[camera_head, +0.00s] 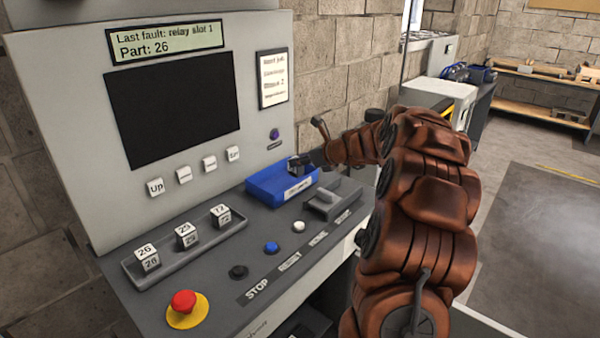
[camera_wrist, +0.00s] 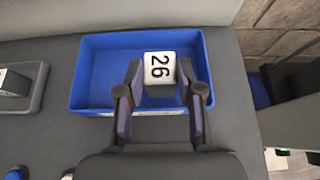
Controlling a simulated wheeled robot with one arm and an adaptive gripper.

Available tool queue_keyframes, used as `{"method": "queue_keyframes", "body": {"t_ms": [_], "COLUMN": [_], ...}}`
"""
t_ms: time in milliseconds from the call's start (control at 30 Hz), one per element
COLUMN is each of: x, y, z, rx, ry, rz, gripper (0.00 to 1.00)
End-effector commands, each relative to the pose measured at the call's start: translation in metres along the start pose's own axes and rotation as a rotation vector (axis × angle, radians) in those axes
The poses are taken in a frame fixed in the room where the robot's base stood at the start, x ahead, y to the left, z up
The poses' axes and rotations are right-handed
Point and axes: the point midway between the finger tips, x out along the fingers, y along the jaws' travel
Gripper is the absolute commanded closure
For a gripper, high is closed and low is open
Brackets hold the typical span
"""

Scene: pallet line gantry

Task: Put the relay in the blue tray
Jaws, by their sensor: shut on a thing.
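I cannot tell whether the relay touches the tray floor.
A grey rack (camera_head: 135,273) holds white numbered cubes. A red stop button (camera_head: 184,303) stands in front of it, with black, blue and white buttons to the right. A grey holder (camera_head: 325,205) lies right of the tray. The console screen (camera_head: 175,97) rises behind.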

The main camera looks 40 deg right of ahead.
Motion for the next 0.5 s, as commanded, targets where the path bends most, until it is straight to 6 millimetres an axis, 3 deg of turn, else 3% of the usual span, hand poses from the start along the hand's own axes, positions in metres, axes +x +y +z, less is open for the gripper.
{"method": "queue_keyframes", "body": {"t_ms": [267, 500], "x": [0.016, 0.018], "y": [0.001, 0.000], "z": [-0.031, -0.034], "rx": [0.006, 0.002], "ry": [0.003, 0.002], "rz": [0.001, 0.000], "gripper": [0.98, 0.98]}}
